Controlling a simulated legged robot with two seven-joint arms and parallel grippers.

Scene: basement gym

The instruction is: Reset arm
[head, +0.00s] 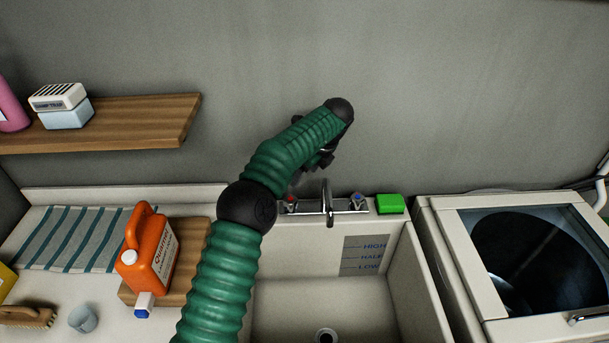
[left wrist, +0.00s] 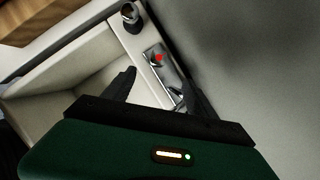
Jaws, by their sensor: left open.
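My left arm is green and ribbed and rises from the bottom of the head view past the sink. My left gripper (head: 312,160) shows dark and partly hidden behind the forearm, above the faucet (head: 328,203). In the left wrist view its two black fingers (left wrist: 161,88) are spread apart with nothing held between them. The faucet's red-marked handle (left wrist: 158,58) shows beyond the fingers, near the sink edge. My right gripper is in neither view.
The sink (head: 290,292) lies below the arm. A green sponge (head: 390,204) sits on its back right rim. An orange jug (head: 147,262) stands on a wooden board to the left. A wooden shelf (head: 150,122) is upper left, and a washer (head: 450,250) stands right.

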